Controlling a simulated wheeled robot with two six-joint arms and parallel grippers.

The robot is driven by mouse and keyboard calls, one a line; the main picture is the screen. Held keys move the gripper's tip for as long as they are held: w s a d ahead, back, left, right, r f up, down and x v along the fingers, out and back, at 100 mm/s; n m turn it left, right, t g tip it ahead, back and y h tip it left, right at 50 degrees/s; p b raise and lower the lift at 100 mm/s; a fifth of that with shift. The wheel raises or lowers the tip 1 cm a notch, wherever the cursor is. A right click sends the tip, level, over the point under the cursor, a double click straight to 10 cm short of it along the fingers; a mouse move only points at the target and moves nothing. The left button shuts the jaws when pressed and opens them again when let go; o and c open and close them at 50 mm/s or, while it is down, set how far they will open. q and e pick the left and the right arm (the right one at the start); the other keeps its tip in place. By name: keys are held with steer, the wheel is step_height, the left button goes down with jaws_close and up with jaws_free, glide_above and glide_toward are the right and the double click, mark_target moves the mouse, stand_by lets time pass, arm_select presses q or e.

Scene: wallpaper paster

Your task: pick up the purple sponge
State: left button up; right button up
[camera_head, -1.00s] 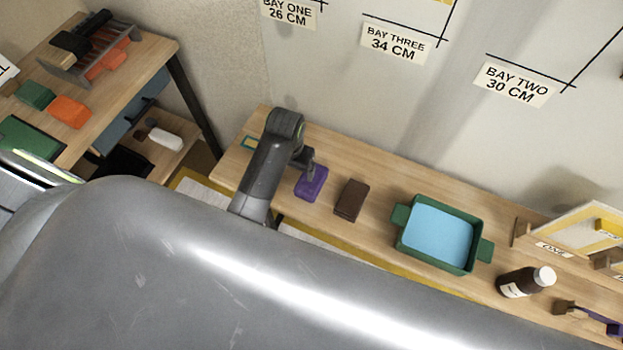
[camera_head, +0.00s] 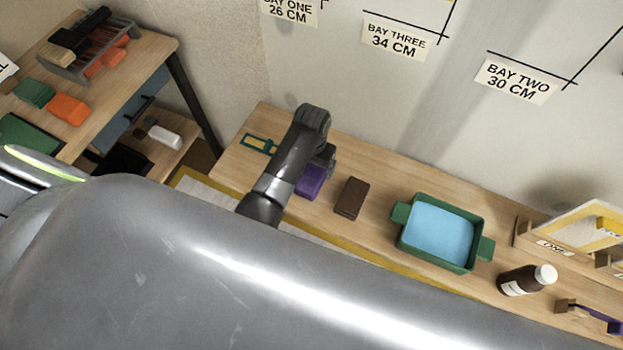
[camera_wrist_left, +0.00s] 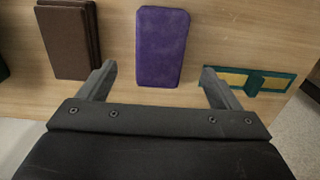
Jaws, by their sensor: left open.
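The purple sponge (camera_head: 310,183) lies flat on the wooden bench, partly hidden behind my left gripper (camera_head: 326,162) in the head view. In the left wrist view the sponge (camera_wrist_left: 162,47) lies between and beyond the two fingers of my left gripper (camera_wrist_left: 158,84). The fingers are wide apart, with nothing between their tips, and a gap shows on each side of the sponge. My right gripper is not in view.
A dark brown block (camera_head: 351,198) lies beside the sponge; the left wrist view shows it as a stack (camera_wrist_left: 66,42). A green and yellow item (camera_head: 259,144) lies on the other side. A green tray with blue liquid (camera_head: 481,250) and a bottle (camera_head: 520,282) stand farther right.

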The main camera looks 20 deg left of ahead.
mark_target(311, 176)
arm_select(q)
steer(key=shift+s+f+b, duration=0.1)
steer(key=shift+f+b, duration=0.2)
steer(key=shift+f, duration=2.55)
steer(key=shift+c, duration=0.2)
steer(key=c, duration=1)
step_height(311, 176, up, 10)
steer(key=shift+r+p, duration=0.1)
steer(key=shift+p, duration=0.65)
